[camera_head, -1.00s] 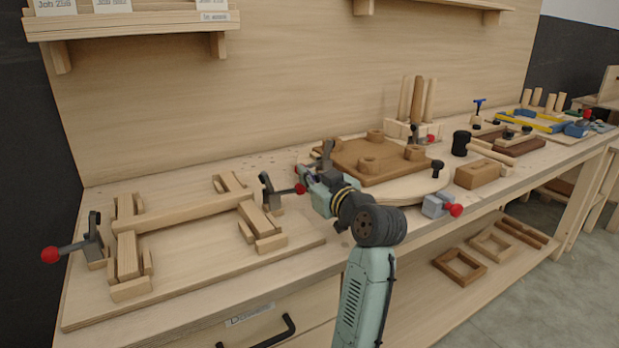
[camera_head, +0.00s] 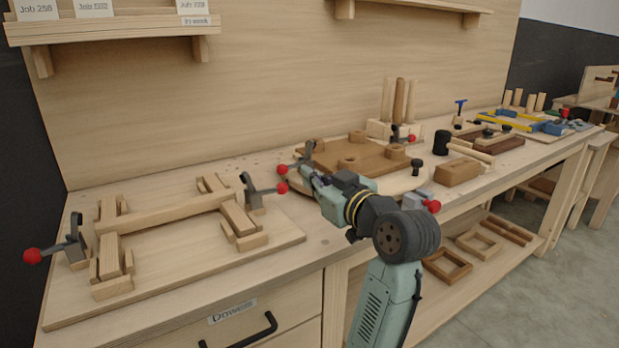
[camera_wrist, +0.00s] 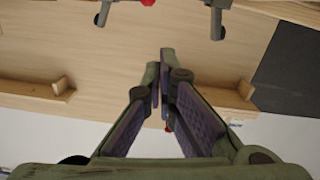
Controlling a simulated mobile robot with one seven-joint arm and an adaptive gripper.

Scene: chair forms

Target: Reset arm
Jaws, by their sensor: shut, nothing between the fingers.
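My gripper (camera_head: 312,176) is at the end of my green and black arm over the workbench, pointing away toward the back panel. In the wrist view its two fingers (camera_wrist: 160,88) come together at the tips, with nothing between them. In the head view the gripper is just right of a clamp's red knob (camera_head: 282,188), in front of the brown board (camera_head: 375,160). I cannot tell the exact gap to the clamps.
A wooden jig frame (camera_head: 165,215) with toggle clamps (camera_head: 72,245) fills the left of the bench. A black mallet (camera_head: 441,142), a wood block (camera_head: 457,172) and upright dowels (camera_head: 398,100) stand to the right. A shelf (camera_head: 120,26) hangs above.

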